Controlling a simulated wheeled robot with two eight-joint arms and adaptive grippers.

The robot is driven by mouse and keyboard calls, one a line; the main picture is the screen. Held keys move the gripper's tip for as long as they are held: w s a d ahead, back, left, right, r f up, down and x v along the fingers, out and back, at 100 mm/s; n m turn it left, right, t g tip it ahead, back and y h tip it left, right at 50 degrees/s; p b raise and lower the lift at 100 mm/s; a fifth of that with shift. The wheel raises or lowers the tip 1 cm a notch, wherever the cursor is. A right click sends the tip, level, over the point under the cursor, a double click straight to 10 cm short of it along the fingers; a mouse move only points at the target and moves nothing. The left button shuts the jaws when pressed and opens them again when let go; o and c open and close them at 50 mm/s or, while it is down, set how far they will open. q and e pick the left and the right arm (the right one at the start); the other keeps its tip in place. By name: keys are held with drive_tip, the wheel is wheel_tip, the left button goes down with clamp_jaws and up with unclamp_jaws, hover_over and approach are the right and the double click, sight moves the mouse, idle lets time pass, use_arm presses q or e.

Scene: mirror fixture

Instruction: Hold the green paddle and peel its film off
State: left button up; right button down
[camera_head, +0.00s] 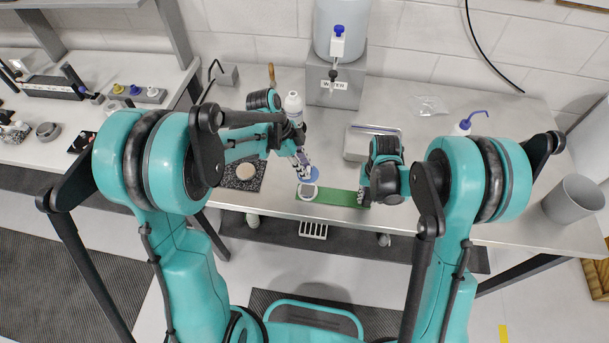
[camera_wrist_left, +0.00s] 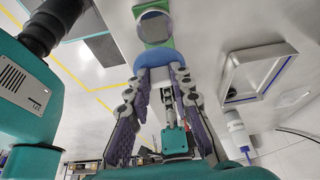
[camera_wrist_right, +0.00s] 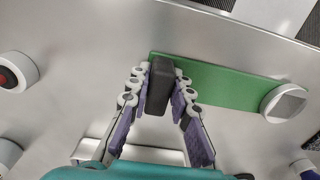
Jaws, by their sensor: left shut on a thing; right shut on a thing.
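The green paddle (camera_head: 335,197) is a flat green board near the table's front edge, with a round mirror (camera_head: 299,189) at its left end. The mirror also shows in the right wrist view (camera_wrist_right: 285,104). My right gripper (camera_wrist_right: 160,76) is shut on the paddle's black handle (camera_wrist_right: 158,95). A round blue film (camera_head: 310,174) is in my left gripper (camera_head: 304,166), just beyond the mirror in the head view. In the left wrist view the blue film (camera_wrist_left: 155,63) sits between the fingertips, and the mirror face (camera_wrist_left: 154,27) shows bare and grey.
A metal tray (camera_head: 370,145) stands behind the paddle. A white bottle (camera_head: 293,106) and a water dispenser (camera_head: 336,85) are farther back. A dark mat (camera_head: 237,181) lies at left with a round tan pad. A wash bottle (camera_head: 461,128) and grey bin (camera_head: 574,200) are at right.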

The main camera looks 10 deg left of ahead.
use_arm(q)
drive_tip(key=shift+r, duration=2.9)
use_arm(e)
drive_tip(key=c, duration=1.3)
unclamp_jaws()
